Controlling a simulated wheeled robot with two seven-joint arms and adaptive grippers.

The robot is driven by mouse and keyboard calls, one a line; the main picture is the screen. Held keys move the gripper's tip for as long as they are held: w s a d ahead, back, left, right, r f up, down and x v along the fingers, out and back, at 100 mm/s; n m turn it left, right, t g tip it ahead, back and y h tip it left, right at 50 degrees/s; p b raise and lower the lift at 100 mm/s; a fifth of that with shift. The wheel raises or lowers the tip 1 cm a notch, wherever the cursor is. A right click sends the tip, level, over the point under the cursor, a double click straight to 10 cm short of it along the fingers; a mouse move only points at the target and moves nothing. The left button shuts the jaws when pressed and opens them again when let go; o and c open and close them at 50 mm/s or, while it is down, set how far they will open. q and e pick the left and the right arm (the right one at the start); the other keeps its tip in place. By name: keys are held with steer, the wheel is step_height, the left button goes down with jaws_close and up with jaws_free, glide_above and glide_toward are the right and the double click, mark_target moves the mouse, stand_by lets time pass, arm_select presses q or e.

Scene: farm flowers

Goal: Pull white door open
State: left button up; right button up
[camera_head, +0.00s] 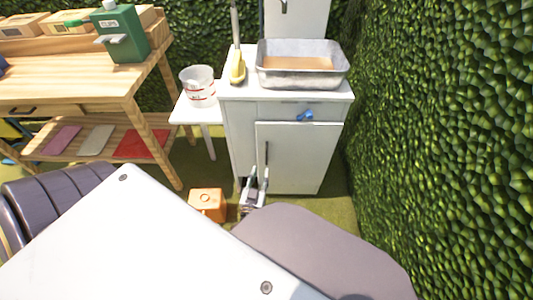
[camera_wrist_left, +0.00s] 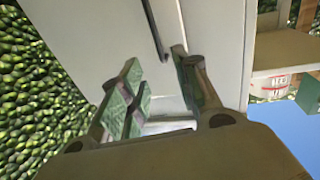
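The white door (camera_head: 300,160) is the front of a white cabinet under a sink, and it looks closed. A thin dark vertical handle (camera_head: 267,154) is near the door's left edge. My left gripper (camera_head: 255,176) is low in front of the door, its two fingers spread apart and pointing up at the handle. In the left wrist view the door (camera_wrist_left: 100,35) fills the upper middle. The lower end of the handle (camera_wrist_left: 155,32) reaches toward the space between the open fingertips (camera_wrist_left: 155,57). I cannot tell whether they touch. My right gripper is out of view.
A metal basin (camera_head: 302,66) and a yellow item (camera_head: 238,68) are on the cabinet top. A blue knob (camera_head: 305,116) sits above the door. An orange box (camera_head: 207,204) stands left of my gripper. A green hedge (camera_head: 440,130) rises on the right, and a wooden bench (camera_head: 70,88) stands left.

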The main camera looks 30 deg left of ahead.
arm_select(q)
steer(key=b+x, duration=0.3)
steer(key=x, duration=0.9)
steer(key=shift+w+b, duration=0.1)
steer(key=shift+b, duration=0.2)
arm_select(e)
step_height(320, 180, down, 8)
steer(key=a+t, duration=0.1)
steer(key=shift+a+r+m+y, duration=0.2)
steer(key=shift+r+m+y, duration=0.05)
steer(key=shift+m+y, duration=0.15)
arm_select(q)
steer(key=c, duration=0.7)
jaws_close()
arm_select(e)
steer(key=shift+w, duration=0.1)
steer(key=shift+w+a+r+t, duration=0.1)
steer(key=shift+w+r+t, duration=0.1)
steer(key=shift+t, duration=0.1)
